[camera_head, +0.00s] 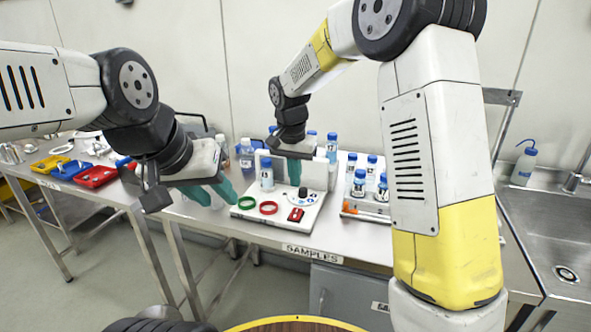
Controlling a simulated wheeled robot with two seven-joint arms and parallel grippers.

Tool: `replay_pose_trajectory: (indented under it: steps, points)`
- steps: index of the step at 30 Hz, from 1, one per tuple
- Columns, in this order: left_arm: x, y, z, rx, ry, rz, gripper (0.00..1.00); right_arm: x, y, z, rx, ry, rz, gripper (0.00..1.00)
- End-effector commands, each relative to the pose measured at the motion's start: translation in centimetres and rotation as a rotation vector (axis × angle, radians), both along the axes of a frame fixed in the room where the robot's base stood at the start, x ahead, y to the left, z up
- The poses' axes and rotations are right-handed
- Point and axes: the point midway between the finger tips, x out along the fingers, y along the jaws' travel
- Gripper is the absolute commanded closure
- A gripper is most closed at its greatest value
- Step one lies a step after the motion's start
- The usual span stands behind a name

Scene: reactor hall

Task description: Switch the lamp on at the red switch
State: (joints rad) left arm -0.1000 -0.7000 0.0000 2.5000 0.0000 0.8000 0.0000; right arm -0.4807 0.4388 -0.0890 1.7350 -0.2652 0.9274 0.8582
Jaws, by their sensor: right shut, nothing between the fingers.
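The red switch (296,215) sits at the front right of a white panel (262,228) on the steel bench. A black knob (303,192) on a pale dial is just behind it. No lamp can be made out for certain. My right gripper (294,174) points down above the back of the panel, behind the switch and apart from it. Its teal fingers are shut with nothing between them, and partly hidden. My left gripper (217,196) is left of the panel, with its teal fingers spread and nothing seen between them.
A green ring (246,203) and a red ring (268,208) are on the panel, with a blue-capped bottle (266,182) behind them. More bottles and a rack (366,214) stand to the right. Coloured trays (95,177) lie left; a sink (560,245) is far right.

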Motion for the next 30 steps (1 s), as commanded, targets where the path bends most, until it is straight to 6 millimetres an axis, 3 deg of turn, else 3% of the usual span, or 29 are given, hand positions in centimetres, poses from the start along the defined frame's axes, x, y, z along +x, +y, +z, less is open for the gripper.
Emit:
replay_pose_trajectory:
  steps: [6,12,18,30]
  points:
    - [0.0,0.0,0.0,0.000,0.000,0.000,0.64,0.6,-0.3,-4.9,-0.004,0.005,0.000,1.00]
    - [0.0,0.0,0.0,0.000,0.000,0.000,0.64,1.1,-0.4,-7.8,-0.001,0.002,-0.001,1.00]
    - [0.0,0.0,0.0,0.000,0.000,0.000,0.64,1.3,-0.5,-9.0,-0.001,0.000,-0.001,1.00]
    - [0.0,0.0,0.0,0.000,0.000,0.000,0.64,1.5,-0.6,-9.3,0.003,0.020,-0.003,1.00]
